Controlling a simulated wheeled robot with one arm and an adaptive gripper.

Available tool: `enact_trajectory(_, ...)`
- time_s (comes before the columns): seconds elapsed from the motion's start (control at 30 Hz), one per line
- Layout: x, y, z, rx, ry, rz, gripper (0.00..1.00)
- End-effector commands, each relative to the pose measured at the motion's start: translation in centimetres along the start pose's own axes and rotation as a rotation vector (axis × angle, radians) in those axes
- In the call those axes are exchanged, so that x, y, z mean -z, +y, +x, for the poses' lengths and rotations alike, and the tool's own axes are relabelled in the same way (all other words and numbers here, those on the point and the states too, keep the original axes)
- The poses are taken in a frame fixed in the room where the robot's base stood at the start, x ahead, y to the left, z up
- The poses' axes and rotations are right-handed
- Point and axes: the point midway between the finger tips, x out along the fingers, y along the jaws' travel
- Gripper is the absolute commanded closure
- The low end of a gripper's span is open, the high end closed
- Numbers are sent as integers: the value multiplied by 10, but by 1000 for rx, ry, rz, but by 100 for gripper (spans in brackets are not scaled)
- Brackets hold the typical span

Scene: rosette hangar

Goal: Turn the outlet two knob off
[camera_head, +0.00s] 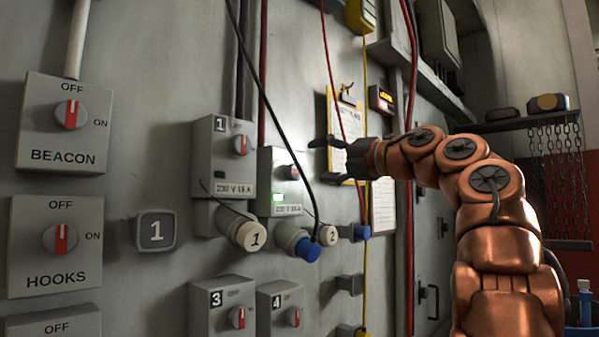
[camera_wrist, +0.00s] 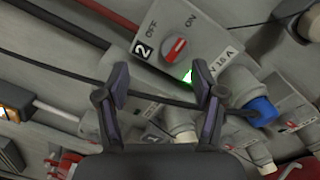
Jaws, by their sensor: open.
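The outlet two box (camera_head: 268,168) is a grey wall box with a lit green lamp and a "230 V 16 A" label. Its knob (camera_head: 293,172) is partly seen in the head view. In the wrist view the knob (camera_wrist: 176,49) is grey with a red bar slanting up toward the ON mark, with OFF to its left. The lamp (camera_wrist: 187,77) glows green there. A blue plug (camera_head: 306,249) sits at this outlet's socket, with a dark cable. My gripper (camera_head: 327,160) is open and empty, to the right of the box and apart from the knob.
Outlet one (camera_head: 222,160) stands close to the left, and outlets 3 (camera_head: 217,305) and 4 (camera_head: 279,309) below. The dark cable (camera_head: 272,110) hangs across the wall near outlet two. A clipboard (camera_head: 343,125) hangs behind my gripper. BEACON (camera_head: 62,135) and HOOKS (camera_head: 57,262) switches are far left.

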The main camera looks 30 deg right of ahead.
Motion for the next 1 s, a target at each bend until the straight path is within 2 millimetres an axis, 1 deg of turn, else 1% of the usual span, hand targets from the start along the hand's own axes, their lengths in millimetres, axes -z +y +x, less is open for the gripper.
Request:
enact_trajectory(0.03, 2, -7, -1, 27, 13, -12, 32)
enact_trajectory(0.1, 5, -14, -2, 53, 26, -20, 32)
enact_trajectory(0.27, 6, -18, 5, 65, 33, -22, 32)
enact_trajectory(0.47, 6, -18, 27, 62, 32, -21, 32)
enact_trajectory(0.73, 7, -20, 65, 62, 33, -21, 32)
enact_trajectory(0.87, 7, -20, 74, 60, 30, -22, 32)
enact_trajectory(1.0, 7, -21, 76, 60, 28, -21, 32)
